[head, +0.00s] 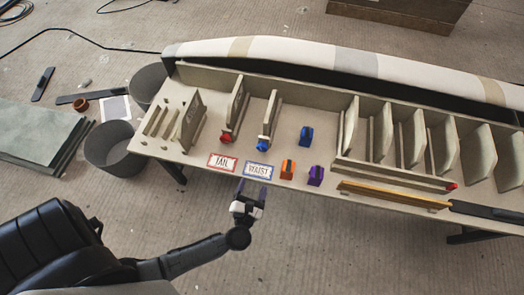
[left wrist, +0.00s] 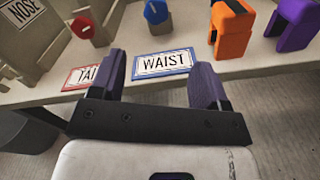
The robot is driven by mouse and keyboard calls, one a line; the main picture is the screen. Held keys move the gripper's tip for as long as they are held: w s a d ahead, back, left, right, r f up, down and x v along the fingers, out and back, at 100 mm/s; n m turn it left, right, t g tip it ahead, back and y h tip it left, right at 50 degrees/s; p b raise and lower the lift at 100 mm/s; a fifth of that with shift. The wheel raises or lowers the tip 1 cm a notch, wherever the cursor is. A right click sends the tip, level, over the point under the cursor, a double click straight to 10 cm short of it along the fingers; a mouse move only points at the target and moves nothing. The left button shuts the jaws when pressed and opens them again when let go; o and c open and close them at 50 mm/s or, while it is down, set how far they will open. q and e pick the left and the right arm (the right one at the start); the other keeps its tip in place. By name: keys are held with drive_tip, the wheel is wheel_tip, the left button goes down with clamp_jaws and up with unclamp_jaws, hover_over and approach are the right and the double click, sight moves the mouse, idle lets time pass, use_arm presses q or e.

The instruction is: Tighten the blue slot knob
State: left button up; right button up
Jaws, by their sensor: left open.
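The blue slot knob (head: 263,145) sits at the front foot of an upright panel slot on the bench, behind the blue-framed WAIST card (head: 258,170). In the left wrist view the blue knob (left wrist: 156,12) shows at the top, with a faceted face, partly cut by the frame edge. My left gripper (head: 252,188) is open and empty, its purple fingers apart, just off the front edge of the bench below the WAIST card. In the left wrist view the left gripper (left wrist: 158,78) has nothing between its fingers, and the knob lies beyond them. My right gripper is not visible.
A red knob (head: 226,137) is left of the blue one, behind the red-framed TAIL card (head: 222,162). Blue (head: 306,136), orange (head: 288,169) and purple (head: 315,176) blocks stand to the right. Upright panels rise behind the knobs. Grey bins (head: 112,147) stand left of the bench.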

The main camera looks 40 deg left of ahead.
sight(262, 150)
use_arm(q)
drive_tip(key=w+a+n+b, duration=0.1)
drive_tip(key=w+a, duration=0.1)
drive_tip(key=w, duration=0.2)
drive_tip(key=w+a+n+b, duration=0.1)
drive_tip(key=w+a, duration=0.1)
drive_tip(key=w, duration=0.2)
drive_tip(key=w+a+n+b, duration=0.1)
drive_tip(key=w+a+n, duration=0.1)
drive_tip(key=w+a, duration=0.1)
drive_tip(key=shift+w, duration=0.5)
drive_tip(key=shift+c, duration=0.2)
drive_tip(key=shift+c, duration=0.7)
drive_tip(key=c, duration=0.7)
drive_tip(key=shift+r, duration=0.1)
drive_tip(key=shift+c, duration=0.2)
